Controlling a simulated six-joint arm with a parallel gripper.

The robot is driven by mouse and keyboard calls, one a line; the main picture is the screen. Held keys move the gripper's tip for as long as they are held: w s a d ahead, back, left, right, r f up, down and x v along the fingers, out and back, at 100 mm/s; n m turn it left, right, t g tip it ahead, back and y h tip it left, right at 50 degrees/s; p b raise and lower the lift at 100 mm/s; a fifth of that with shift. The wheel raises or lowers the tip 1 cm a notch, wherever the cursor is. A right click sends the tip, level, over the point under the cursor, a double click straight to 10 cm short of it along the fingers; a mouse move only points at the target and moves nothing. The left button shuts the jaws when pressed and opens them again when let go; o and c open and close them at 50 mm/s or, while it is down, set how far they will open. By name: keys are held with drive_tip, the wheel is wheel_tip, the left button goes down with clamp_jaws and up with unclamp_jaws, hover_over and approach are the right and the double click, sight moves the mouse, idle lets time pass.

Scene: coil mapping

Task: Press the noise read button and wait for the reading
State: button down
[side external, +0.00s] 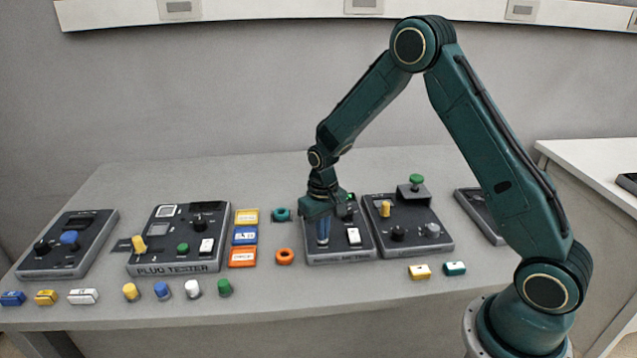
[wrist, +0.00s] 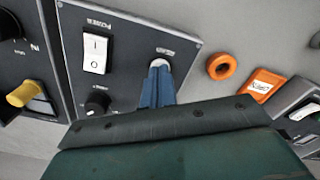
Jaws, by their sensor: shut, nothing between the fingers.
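The dark meter box (side external: 340,259) stands mid-table, with a white rocker switch (side external: 354,236) on its panel. The wrist view shows this switch (wrist: 96,53) under a "POWER" label, with a black knob (wrist: 97,102) below it. My gripper (side external: 323,241) points down over the left part of the panel. Its blue fingers are shut with nothing between them. In the wrist view the fingertips (wrist: 159,66) are at a round pale button (wrist: 160,62), mostly hidden by them. The small label above it is too blurred to read. I cannot tell whether the button is pressed down.
An orange ring (side external: 284,256) and an orange block (side external: 242,257) lie left of the meter. The plug tester (side external: 178,267) stands farther left. Another box (side external: 415,245) with a yellow peg and a green knob stands close on the right. Several coloured plugs line the front edge.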

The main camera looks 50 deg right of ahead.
drive_tip(key=shift+r, duration=3.2)
drive_tip(key=s+a+r+n+t, duration=0.1)
drive_tip(key=s+a+r, duration=0.1)
drive_tip(key=s+r, duration=0.45)
drive_tip(key=s+a+r+t, duration=0.15)
drive_tip(key=s+r, duration=0.25)
drive_tip(key=r, duration=0.6)
drive_tip(key=s+a+r+n+t, duration=0.1)
drive_tip(key=s+r, duration=0.1)
drive_tip(key=s, duration=0.6)
drive_tip(key=s+a+r+n+t, duration=0.1)
drive_tip(key=s+r+t, duration=0.1)
drive_tip(key=s, duration=0.6)
drive_tip(key=shift+s, duration=0.25)
